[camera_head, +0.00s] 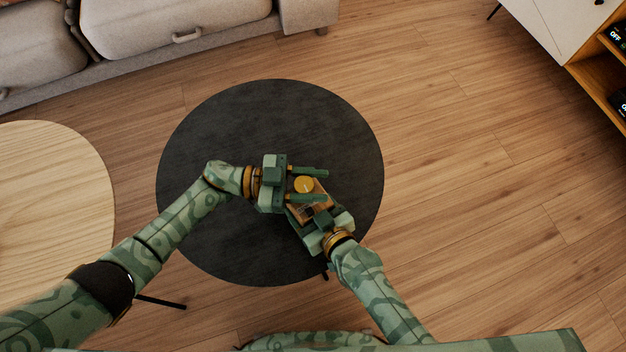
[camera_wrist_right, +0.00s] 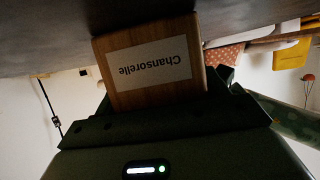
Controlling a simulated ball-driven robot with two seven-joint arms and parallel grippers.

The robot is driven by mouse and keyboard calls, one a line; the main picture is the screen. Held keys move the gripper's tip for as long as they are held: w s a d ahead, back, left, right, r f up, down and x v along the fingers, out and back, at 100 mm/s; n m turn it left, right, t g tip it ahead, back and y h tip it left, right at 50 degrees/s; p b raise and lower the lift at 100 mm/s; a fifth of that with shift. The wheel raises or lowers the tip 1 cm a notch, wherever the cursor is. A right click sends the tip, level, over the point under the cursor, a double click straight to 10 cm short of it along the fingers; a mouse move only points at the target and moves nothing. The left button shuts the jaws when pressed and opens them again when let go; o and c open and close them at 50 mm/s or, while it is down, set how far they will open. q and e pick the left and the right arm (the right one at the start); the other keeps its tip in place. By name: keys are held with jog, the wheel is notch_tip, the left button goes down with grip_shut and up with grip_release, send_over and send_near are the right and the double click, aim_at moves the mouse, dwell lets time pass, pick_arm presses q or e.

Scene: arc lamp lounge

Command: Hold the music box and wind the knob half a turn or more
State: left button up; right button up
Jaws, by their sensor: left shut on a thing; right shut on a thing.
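The music box (camera_head: 321,188) is a small wooden box with a round yellow knob (camera_head: 303,184) on top, held over the black round table.
The black round table (camera_head: 230,120) is otherwise bare. A light wooden round table (camera_head: 50,190) stands at the left, a grey sofa (camera_head: 180,20) at the back left, and a white and wooden cabinet (camera_head: 560,30) at the upper right. Open wood floor lies to the right.

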aim_at(312, 188)
pick_arm(q)
jog(key=m+g, duration=0.1)
jog(key=g, duration=0.1)
jog(key=m+g+y, duration=0.1)
jog(key=g, duration=0.1)
jog(key=m+g, duration=0.1)
jog(key=shift+s+f+m+g+y, duration=0.1)
jog(key=shift+s+m+g+y, duration=0.2)
jog(key=shift+s+m+g, duration=0.1)
jog(key=shift+m+g, duration=0.3)
jog(key=shift+g, duration=0.1)
jog(key=shift+a+y, duration=0.1)
jog(key=shift+y, duration=0.2)
jog(key=o, duration=1)
notch_tip(312, 188, up, 10)
jog(key=shift+r, duration=0.1)
jog(key=shift+c, duration=0.2)
